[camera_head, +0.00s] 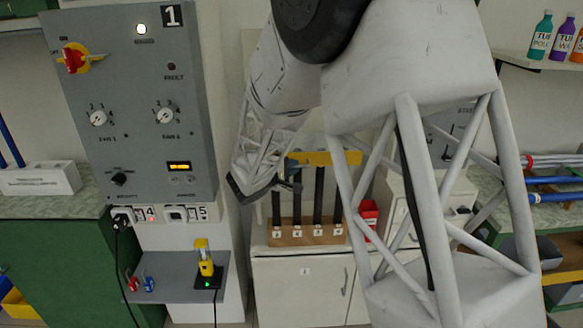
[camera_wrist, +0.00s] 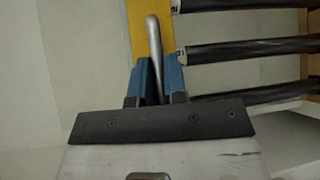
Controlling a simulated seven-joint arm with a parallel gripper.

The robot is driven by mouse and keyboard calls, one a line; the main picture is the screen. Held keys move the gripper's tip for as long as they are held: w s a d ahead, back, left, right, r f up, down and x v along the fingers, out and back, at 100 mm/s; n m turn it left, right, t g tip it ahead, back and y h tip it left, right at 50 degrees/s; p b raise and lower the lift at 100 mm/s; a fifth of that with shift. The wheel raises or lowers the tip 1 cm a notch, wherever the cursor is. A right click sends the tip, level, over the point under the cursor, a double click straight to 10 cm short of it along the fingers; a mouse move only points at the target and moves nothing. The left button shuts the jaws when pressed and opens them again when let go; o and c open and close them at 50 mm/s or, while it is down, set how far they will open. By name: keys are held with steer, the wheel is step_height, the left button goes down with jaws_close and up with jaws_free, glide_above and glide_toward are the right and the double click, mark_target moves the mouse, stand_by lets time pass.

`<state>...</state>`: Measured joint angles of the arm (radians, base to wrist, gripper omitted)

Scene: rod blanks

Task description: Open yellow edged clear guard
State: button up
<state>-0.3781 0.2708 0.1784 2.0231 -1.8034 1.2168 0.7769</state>
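The clear guard shows by its yellow edge (camera_head: 335,158), a bar across the tops of the dark rods; its clear pane is hard to make out. In the wrist view the yellow edge (camera_wrist: 136,28) is at the top, with a silver bar handle (camera_wrist: 154,38) in front of it. My gripper (camera_wrist: 158,76) has its blue fingers on either side of the handle's lower part, with no clear gap between. It looks shut on the handle. In the head view my gripper (camera_head: 293,172) is at the left end of the yellow edge, partly hidden by my arm.
Several dark rods (camera_head: 318,195) stand in a wooden rack (camera_head: 306,239) on a white cabinet (camera_head: 299,290). A grey control panel (camera_head: 130,100) is at left, above a small shelf (camera_head: 175,285). A red bin (camera_head: 369,218) sits right of the rack.

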jaws_close()
steer(key=shift+s+r, duration=0.1)
steer(key=shift+r, duration=1.2)
steer(key=o, duration=0.7)
jaws_free()
steer(key=v, duration=0.8)
steer(key=shift+d, duration=0.1)
steer(key=shift+c, duration=0.5)
